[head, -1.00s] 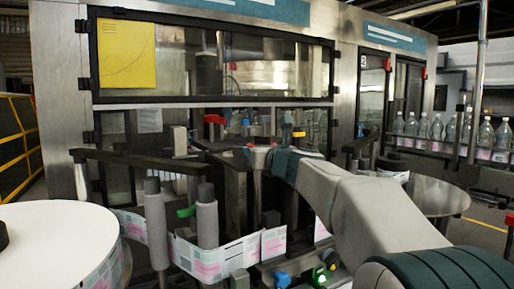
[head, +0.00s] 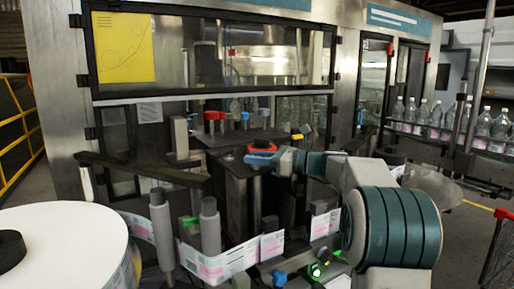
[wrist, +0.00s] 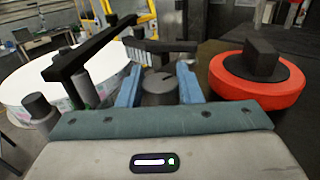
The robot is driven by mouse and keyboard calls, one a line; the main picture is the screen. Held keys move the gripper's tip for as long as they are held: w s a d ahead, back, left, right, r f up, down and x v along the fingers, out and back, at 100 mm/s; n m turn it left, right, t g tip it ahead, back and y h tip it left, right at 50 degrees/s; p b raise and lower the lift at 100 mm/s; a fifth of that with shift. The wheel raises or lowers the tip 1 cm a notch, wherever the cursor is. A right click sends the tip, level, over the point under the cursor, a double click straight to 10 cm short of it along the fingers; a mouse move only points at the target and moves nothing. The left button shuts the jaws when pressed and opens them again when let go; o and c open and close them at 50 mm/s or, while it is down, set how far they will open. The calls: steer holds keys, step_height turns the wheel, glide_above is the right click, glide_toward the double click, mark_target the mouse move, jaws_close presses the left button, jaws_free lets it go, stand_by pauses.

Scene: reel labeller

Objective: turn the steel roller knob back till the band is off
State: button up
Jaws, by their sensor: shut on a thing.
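In the wrist view the grey steel roller knob (wrist: 160,90), with a dark mark on its top, sits between the two blue fingers of my gripper (wrist: 158,84). The fingers are shut on it, one at each side. I cannot make out the band.
A red-orange disc with a black knob (wrist: 258,82) is close to the right of my fingers; it also shows in the head view (head: 261,150). Dark bars (wrist: 90,48), grey rollers (head: 210,225) and a white label reel (head: 60,240) are to the left.

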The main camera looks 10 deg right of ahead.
steer(key=shift+n+g+y+p, duration=0.3)
steer(key=shift+n+g+p, duration=0.1)
steer(key=shift+g, duration=0.2)
steer(key=o, duration=1)
steer(key=shift+c, duration=0.2)
steer(key=b+v, duration=0.2)
steer(key=v, duration=1.1)
steer(key=shift+s+d, duration=0.2)
steer(key=shift+d, duration=0.15)
